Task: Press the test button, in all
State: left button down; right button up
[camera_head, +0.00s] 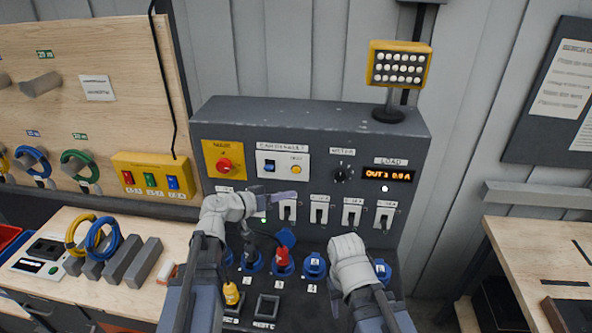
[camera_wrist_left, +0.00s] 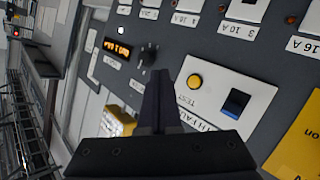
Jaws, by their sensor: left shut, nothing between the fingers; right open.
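The yellow round test button (camera_head: 295,170) sits on a white plate (camera_head: 283,163) on the upper front of the grey panel, beside a blue rocker switch (camera_head: 269,165). In the left wrist view the button (camera_wrist_left: 194,82) is clear, with the word TEST by it and the blue switch (camera_wrist_left: 236,102) farther right. My left gripper (camera_head: 292,196) is shut and empty, its tips just below the plate in the head view. In the left wrist view its fingers (camera_wrist_left: 161,80) are together, left of the button and apart from it in the picture. My right gripper (camera_head: 347,243) is low before the panel; its fingers are hard to make out.
A red rotary switch on a yellow plate (camera_head: 224,164), a black knob (camera_head: 341,174) and a lit orange display (camera_head: 388,175) share the panel. A row of breakers (camera_head: 319,211) lies below, with blue sockets (camera_head: 314,266) under them. A lamp (camera_head: 398,66) stands on top.

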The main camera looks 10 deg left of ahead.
aim_at(296, 170)
pick_arm(q)
jog(key=w, duration=0.8)
jog(key=shift+w, duration=0.4)
jog(key=shift+w, duration=0.1)
dwell(1.9)
jog(key=shift+w, duration=0.3)
jog(key=shift+w, duration=0.4)
dwell(0.7)
jog(key=shift+s, duration=0.8)
